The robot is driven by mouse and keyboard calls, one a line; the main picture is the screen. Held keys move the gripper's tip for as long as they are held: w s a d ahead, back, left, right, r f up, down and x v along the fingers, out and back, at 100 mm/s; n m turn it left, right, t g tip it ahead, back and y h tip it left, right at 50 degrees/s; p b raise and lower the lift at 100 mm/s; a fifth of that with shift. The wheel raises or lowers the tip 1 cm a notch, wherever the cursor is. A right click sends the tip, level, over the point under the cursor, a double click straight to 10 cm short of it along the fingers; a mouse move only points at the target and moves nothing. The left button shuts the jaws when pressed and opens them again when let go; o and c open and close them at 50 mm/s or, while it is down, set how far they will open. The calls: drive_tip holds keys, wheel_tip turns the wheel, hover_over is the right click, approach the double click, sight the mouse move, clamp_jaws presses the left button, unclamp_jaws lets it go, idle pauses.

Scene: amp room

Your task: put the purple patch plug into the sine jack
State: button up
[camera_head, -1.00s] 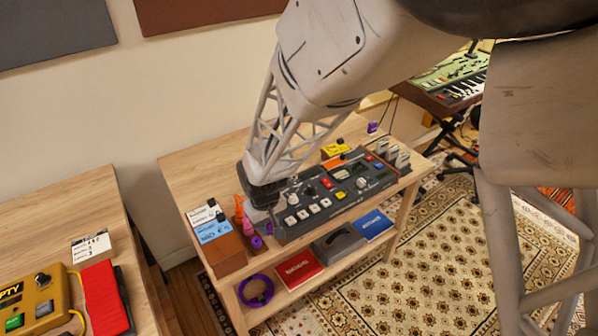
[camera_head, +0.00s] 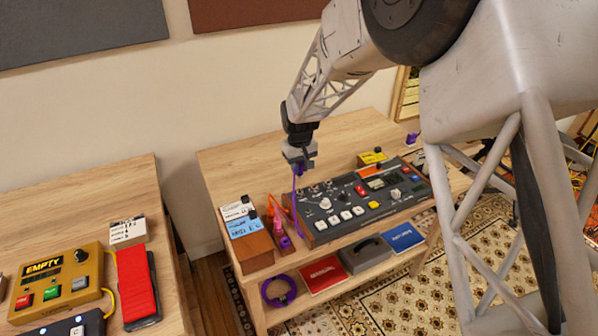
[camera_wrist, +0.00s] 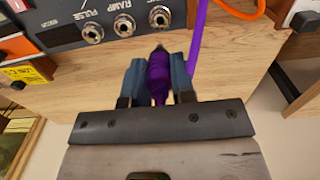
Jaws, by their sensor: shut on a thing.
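My gripper (camera_head: 300,160) is above the left end of the dark synth box (camera_head: 352,212) on the wooden table. In the wrist view its blue fingers (camera_wrist: 158,82) are shut on the purple patch plug (camera_wrist: 159,75), whose dark tip points toward the box. A purple cable hangs below the gripper in the head view. The plug tip is apart from that jack. I cannot read which jack is sine.
A wooden block with labelled cards (camera_head: 240,228) and orange and pink cables (camera_head: 277,212) stand left of the box. A purple coil (camera_head: 279,291) and a red book (camera_head: 322,274) lie on the lower shelf. A yellow box (camera_head: 372,157) sits behind. The table's back left is bare.

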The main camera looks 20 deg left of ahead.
drive_tip(key=shift+f, duration=0.1)
idle(0.3)
drive_tip(key=shift+f, duration=2.05)
drive_tip(key=shift+f, duration=1.45)
idle(2.4)
drive_tip(key=o, duration=1.4)
drive_tip(key=shift+r, duration=0.15)
